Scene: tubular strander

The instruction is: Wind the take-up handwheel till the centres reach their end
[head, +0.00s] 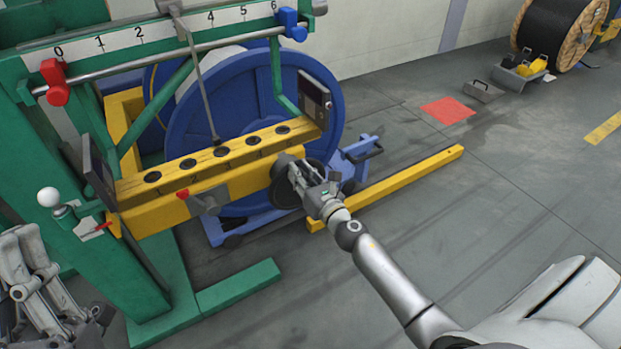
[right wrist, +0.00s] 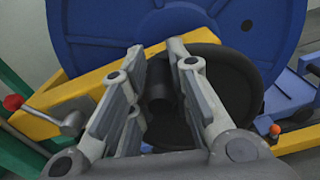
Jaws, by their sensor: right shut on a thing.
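The black handwheel (head: 284,188) is at the right end of the yellow beam (head: 225,176), in front of the blue reel (head: 252,90). In the right wrist view the handwheel (right wrist: 232,88) fills the middle, behind my fingers. My right gripper (head: 295,172) is at the wheel. In the right wrist view its fingers (right wrist: 160,58) stand either side of a dark round part of the wheel and are shut on it. Much of the wheel's face is hidden by the gripper. My left gripper (head: 28,262) is at the lower left, away from the wheel; its jaw opening is unclear.
A numbered scale (head: 170,30) with a red slider (head: 54,82) and a blue slider (head: 291,24) runs above the reel. A red-knobbed lever (head: 196,200) sticks out left of the wheel. A yellow floor bar (head: 400,184) lies right of it. The floor beyond is largely clear.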

